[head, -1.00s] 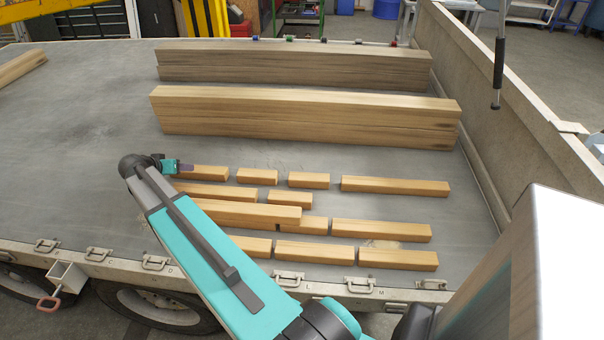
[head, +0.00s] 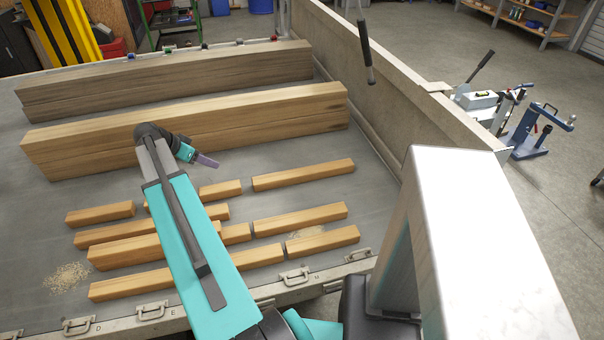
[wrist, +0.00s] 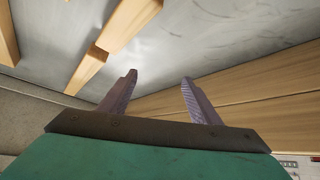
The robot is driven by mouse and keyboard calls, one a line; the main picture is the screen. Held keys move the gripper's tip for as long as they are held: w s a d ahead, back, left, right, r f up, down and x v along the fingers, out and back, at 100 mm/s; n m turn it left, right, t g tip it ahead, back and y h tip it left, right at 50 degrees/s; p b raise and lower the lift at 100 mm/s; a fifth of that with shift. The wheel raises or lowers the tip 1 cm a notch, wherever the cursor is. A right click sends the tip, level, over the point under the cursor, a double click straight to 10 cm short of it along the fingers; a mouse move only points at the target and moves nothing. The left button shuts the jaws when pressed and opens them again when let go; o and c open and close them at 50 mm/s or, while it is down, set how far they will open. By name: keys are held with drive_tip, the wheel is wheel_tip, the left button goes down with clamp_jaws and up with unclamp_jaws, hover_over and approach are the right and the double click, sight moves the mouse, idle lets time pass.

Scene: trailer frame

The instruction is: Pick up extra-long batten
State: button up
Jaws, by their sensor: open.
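Several pale wooden battens of differing lengths lie in rows on the grey trailer bed (head: 35,215). One long batten (head: 303,175) lies at the back right of the rows; another (head: 300,219) lies in front of it. A thick, long one (head: 125,251) at the left is partly hidden by my arm. I cannot tell for sure which is the extra-long batten. My gripper (head: 210,162) is above the bed, between the battens and the big beams. In the wrist view my gripper (wrist: 160,82) is open and empty, with battens (wrist: 128,22) to the left, apart from the fingers.
Two stacks of large beams, a lighter one (head: 260,113) and a darker one (head: 220,67), lie behind the battens. A raised side wall (head: 375,110) bounds the bed at right. Latches (head: 294,277) line the near edge. Sawdust (head: 68,277) lies at the left.

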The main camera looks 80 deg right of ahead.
drive_tip(key=s+d+r+m+g+y, duration=0.1)
drive_tip(key=s+d+m, duration=0.1)
drive_tip(key=s, duration=0.5)
drive_tip(key=s+d+r+m+y, duration=0.1)
drive_tip(key=s+d+m, duration=0.1)
drive_tip(key=s, duration=0.6)
drive_tip(key=m+g+y, duration=0.1)
drive_tip(key=m+y, duration=0.1)
drive_tip(key=m, duration=0.2)
approach(303, 170)
drive_tip(key=v, duration=0.4)
drive_tip(key=shift+s+a+f+p, duration=0.1)
drive_tip(key=shift+a+f+p, duration=0.1)
drive_tip(key=shift+p, duration=0.25)
drive_tip(key=shift+d+f, duration=0.1)
drive_tip(key=shift+p+x, duration=0.75)
drive_tip(key=shift+x, duration=3.5)
drive_tip(key=shift+s, duration=0.1)
drive_tip(key=shift+p+x, duration=0.95)
drive_tip(key=shift+x, duration=1.6)
